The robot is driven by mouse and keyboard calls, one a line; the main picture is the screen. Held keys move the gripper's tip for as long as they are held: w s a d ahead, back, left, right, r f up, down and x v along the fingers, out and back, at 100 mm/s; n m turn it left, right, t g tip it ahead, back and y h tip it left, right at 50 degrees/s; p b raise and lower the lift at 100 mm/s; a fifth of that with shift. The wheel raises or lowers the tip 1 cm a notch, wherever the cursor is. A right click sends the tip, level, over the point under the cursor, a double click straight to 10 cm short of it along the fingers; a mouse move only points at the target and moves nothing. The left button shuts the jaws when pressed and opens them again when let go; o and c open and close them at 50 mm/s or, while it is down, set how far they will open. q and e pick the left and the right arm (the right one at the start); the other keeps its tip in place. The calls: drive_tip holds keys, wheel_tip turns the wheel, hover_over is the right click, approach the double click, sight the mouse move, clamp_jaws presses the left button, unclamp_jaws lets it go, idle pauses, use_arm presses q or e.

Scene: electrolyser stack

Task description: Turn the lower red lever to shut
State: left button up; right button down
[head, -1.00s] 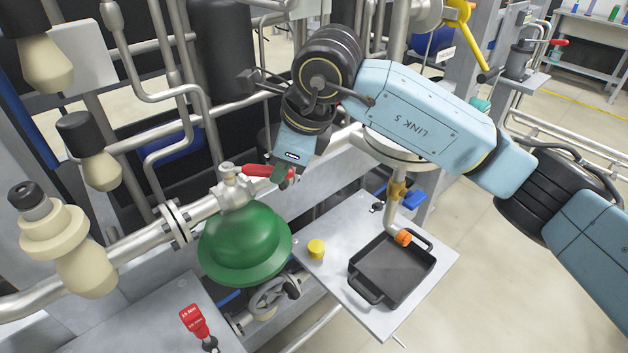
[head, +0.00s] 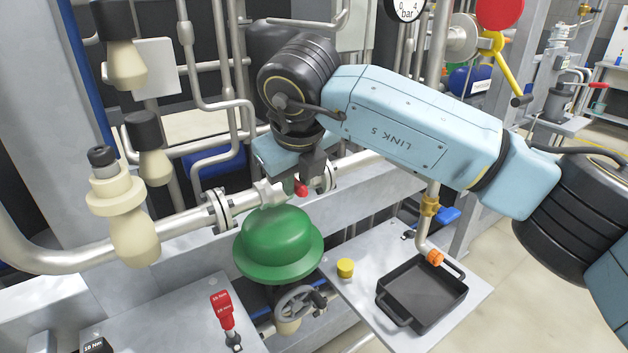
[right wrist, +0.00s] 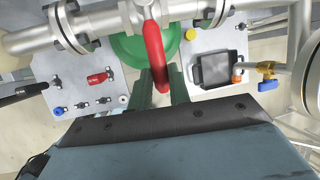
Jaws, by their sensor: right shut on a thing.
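The lower red lever (head: 301,188) sits on a steel valve (head: 270,192) above a green dome. In the head view only a short red piece shows; my gripper and the valve hide the rest. The right wrist view shows the lever (right wrist: 154,50) standing out crosswise to the pipe, its end between my two dark green fingers. My right gripper (head: 306,175) is shut on the lever; it also shows in the right wrist view (right wrist: 161,86). My left gripper is not in view.
The green dome (head: 277,240) is below the valve. A plate on the right bears a black tray (head: 422,292) and a yellow cap (head: 345,268). A red-handled tool (head: 222,308) is on the left plate. Steel pipes and cream insulators (head: 132,235) crowd the left.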

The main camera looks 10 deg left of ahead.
drive_tip(key=shift+a, duration=0.1)
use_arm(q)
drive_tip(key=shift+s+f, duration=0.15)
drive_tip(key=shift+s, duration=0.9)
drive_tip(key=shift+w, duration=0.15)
use_arm(e)
drive_tip(key=c, duration=1.3)
unclamp_jaws()
drive_tip(key=shift+s+a, duration=0.1)
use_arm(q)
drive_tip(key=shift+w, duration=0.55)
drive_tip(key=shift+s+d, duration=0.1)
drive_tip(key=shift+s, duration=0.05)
use_arm(e)
drive_tip(key=v, duration=1.3)
